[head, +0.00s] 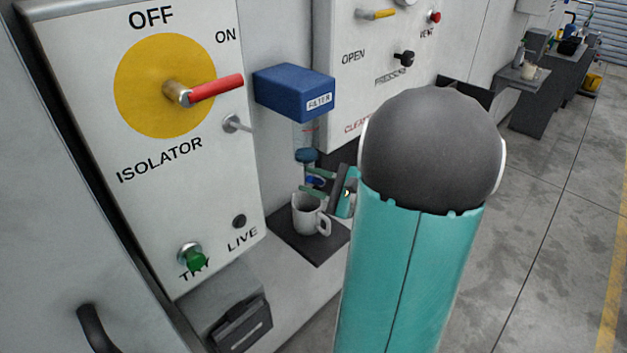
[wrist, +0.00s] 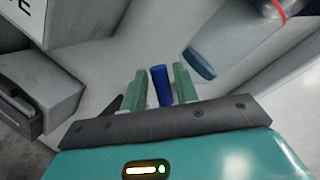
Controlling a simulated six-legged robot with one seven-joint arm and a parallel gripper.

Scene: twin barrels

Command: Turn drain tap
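The blue drain tap (wrist: 160,84) shows between my two green fingertips in the wrist view, with a narrow gap on each side. My gripper (wrist: 160,88) is open around it, not visibly pressed on it. In the head view the tap (head: 316,181) is a small blue spot between the fingers of my gripper (head: 318,180), under the filter bowl (head: 305,155). The bowl hangs below the blue filter box (head: 295,92). My arm hides part of the area to the right of the tap.
A white mug (head: 306,213) stands on a dark shelf (head: 318,248) below the tap. The isolator panel (head: 150,100), with its red handle (head: 215,88), is at the left. A valve panel (head: 385,60) stands behind. Open floor (head: 560,230) lies at the right.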

